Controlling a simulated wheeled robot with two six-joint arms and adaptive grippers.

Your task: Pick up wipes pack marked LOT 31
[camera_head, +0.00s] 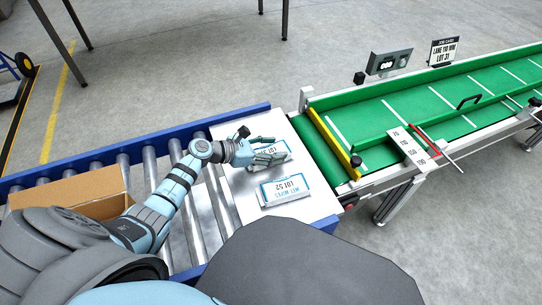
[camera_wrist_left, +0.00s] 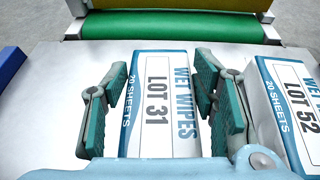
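The wipes pack marked LOT 31 (camera_wrist_left: 158,105) lies on the white plate, between the open fingers of my left gripper (camera_wrist_left: 160,95). In the head view this pack (camera_head: 279,146) is partly hidden by my left gripper (camera_head: 268,156). A gap shows between the left finger and the pack; the right finger is close beside it, and I cannot tell if it touches. A second pack marked LOT 52 (camera_head: 286,190) lies nearer me, and in the wrist view it is just right of the right finger (camera_wrist_left: 292,105). My right gripper is not in view.
The white plate (camera_head: 236,203) joins a roller conveyor (camera_head: 150,170) with blue rails to a green belt (camera_head: 380,118). A yellow bar (camera_head: 332,143) crosses the belt's start. A cardboard box (camera_head: 75,194) sits on the rollers. A sign (camera_head: 444,51) reading LOT 31 stands behind the belt.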

